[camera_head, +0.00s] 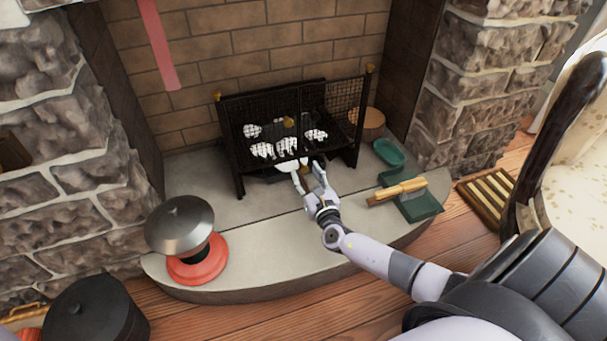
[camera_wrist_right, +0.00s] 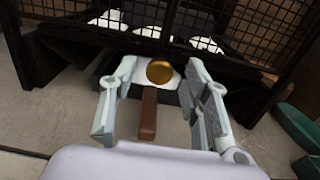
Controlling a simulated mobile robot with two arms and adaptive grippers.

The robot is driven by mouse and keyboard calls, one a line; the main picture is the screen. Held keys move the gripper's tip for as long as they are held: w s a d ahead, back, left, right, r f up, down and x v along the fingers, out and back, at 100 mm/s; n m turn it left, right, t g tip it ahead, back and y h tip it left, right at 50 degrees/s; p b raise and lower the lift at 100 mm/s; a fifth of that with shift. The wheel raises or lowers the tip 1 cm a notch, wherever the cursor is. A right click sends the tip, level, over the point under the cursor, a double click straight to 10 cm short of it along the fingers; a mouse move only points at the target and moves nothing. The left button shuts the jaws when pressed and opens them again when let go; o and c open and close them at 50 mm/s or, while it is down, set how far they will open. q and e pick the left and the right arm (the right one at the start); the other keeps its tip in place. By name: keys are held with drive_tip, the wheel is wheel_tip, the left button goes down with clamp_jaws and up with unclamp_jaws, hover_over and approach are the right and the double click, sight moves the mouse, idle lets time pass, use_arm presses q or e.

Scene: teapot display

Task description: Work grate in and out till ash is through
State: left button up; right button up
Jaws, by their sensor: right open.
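The black grate basket (camera_head: 240,160) stands in the fireplace with a mesh front and white ash lumps (camera_head: 262,150) inside. Its lower front also shows in the right wrist view (camera_wrist_right: 60,45). There a brown handle (camera_wrist_right: 147,112) points toward my wrist from under the basket, with a round gold knob (camera_wrist_right: 160,71) above its far end. My right gripper (camera_head: 307,171) is low at the basket's front. Its fingers are open on either side of the handle and knob, with gaps visible. White material lies behind the knob. My left gripper is out of view.
On the hearth (camera_head: 270,250) stand a red base with a metal dome (camera_head: 180,227), a green dish (camera_head: 388,152), and a green dustpan (camera_head: 420,206) with a wooden-handled brush (camera_head: 398,191). A black pot (camera_head: 95,310) stands lower left. The front middle of the hearth is clear.

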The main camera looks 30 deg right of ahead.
drive_tip(key=shift+b+x, duration=0.35)
drive_tip(key=shift+x, duration=1.05)
drive_tip(key=shift+c, duration=0.3)
clamp_jaws()
